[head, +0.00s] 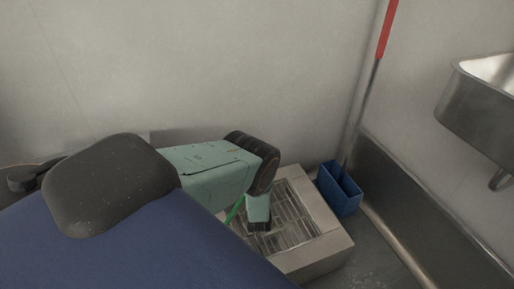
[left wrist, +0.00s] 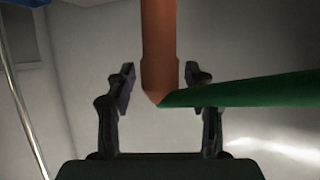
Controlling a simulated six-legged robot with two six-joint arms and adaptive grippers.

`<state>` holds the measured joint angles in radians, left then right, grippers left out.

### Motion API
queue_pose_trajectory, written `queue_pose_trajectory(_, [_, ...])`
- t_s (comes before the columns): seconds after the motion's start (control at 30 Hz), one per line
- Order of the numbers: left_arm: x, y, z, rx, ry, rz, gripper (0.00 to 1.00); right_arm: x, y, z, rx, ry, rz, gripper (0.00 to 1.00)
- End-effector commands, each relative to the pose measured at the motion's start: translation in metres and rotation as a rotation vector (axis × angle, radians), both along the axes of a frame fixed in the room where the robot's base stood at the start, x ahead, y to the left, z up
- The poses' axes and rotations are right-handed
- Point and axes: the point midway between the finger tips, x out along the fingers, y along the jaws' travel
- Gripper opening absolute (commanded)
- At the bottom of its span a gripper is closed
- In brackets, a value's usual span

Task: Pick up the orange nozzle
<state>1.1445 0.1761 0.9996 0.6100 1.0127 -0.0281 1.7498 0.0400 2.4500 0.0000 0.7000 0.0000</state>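In the left wrist view the orange nozzle (left wrist: 159,42) hangs down from the top edge to a tapered end. A green hose (left wrist: 250,90) runs from near that end to the right edge, crossing the right finger. My left gripper (left wrist: 160,76) is open, with one black finger on each side of the nozzle and a visible gap on both sides. In the head view my left arm reaches down over a floor basin, and the nozzle is hidden there. A short piece of the green hose (head: 234,209) shows beside the arm. My right gripper is not in view.
The square basin (head: 318,258) with a slatted grate (head: 293,222) sits in the corner. A blue bin (head: 340,188) stands to its right, with a red-handled pole (head: 385,32) behind. A metal sink (head: 470,108) hangs on the right wall.

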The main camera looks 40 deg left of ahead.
Motion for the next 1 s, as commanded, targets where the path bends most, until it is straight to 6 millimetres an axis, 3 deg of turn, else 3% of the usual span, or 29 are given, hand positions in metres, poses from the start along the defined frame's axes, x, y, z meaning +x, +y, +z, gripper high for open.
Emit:
queue_pose_trajectory(0.6, [-0.0005, -0.0001, -0.0003, 0.0, 0.0, 0.0, 0.0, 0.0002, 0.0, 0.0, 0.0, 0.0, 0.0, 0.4])
queue_pose_trajectory(1.0, [0.0001, 0.0, 0.0004, 0.001, -0.002, 0.0, 0.0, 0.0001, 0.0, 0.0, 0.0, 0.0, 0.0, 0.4])
